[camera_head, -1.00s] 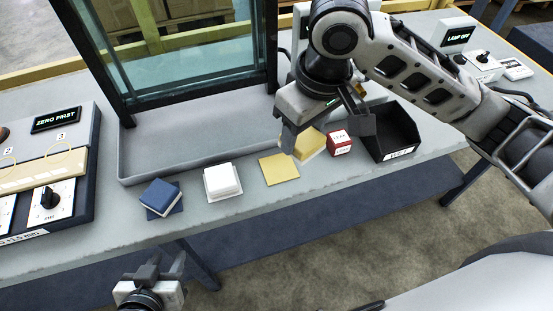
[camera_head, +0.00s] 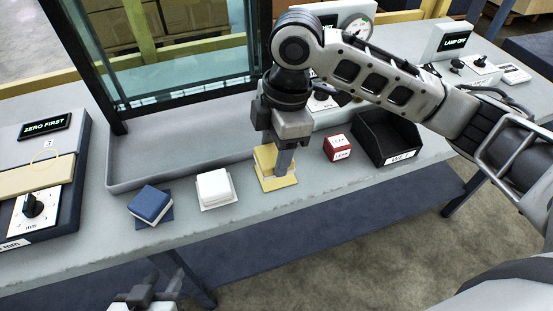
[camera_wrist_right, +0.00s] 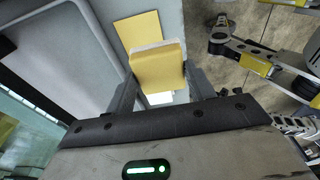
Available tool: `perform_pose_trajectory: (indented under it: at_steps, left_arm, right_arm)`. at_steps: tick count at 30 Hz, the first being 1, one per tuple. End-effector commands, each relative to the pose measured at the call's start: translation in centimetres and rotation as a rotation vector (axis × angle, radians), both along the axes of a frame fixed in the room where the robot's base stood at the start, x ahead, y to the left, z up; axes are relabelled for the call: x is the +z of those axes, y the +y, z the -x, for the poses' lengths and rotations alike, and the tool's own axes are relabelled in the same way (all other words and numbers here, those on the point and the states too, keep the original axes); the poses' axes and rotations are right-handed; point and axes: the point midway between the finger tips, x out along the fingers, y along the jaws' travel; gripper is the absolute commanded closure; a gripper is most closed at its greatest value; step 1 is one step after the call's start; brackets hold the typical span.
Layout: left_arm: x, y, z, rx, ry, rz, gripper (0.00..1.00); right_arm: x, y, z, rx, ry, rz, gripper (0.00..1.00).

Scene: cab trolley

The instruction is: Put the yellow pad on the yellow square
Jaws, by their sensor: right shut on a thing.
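The yellow pad (camera_head: 264,157) is held between the fingers of my right gripper (camera_head: 276,166), which points down. The yellow square (camera_head: 279,185) lies flat on the bench just below it, partly hidden by the pad and a finger. In the right wrist view, the pad (camera_wrist_right: 158,66) shows a pale edge layer, and the square (camera_wrist_right: 138,29) sticks out beyond it. The pad overlaps the square in both views; I cannot tell whether they touch. My left gripper (camera_head: 150,289) is low at the front, partly cut off, with its fingers apart and empty.
A white pad (camera_head: 213,186) and a blue pad (camera_head: 150,204) sit left of the square. A red block (camera_head: 337,148) and a black bin (camera_head: 378,132) stand to the right. A grey tray (camera_head: 155,176) and a framed glass pane are behind. The bench's front edge is close.

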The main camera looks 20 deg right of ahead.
Motion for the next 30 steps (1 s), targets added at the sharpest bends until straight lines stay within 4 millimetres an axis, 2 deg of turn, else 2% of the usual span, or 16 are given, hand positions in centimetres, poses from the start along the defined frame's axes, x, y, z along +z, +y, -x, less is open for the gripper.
perform_pose_trajectory:
  at_steps: [3,12,18,29,30]
  left_arm:
    - [-0.1,0.0,-0.1,0.001,-0.003,0.003,0.64]
    - [0.2,-0.1,-0.2,0.002,-0.013,0.009,0.64]
    - [0.2,-0.1,-0.2,0.004,-0.012,0.012,0.64]
    - [0.2,-0.1,-0.1,0.006,-0.008,0.012,0.64]
    - [0.1,-0.1,-0.1,0.005,-0.007,0.011,0.64]
  right_arm:
    - [-1.7,-0.5,-1.3,-0.003,0.001,0.001,0.69]
    - [-3.6,-1.1,-2.7,-0.002,-0.001,0.000,0.69]
    - [-6.4,-1.1,-2.7,0.000,-0.001,0.000,0.69]
    - [-6.7,-1.1,-2.7,0.000,-0.001,0.000,0.69]
    - [-6.8,-1.1,-2.7,0.000,-0.001,0.000,0.38]
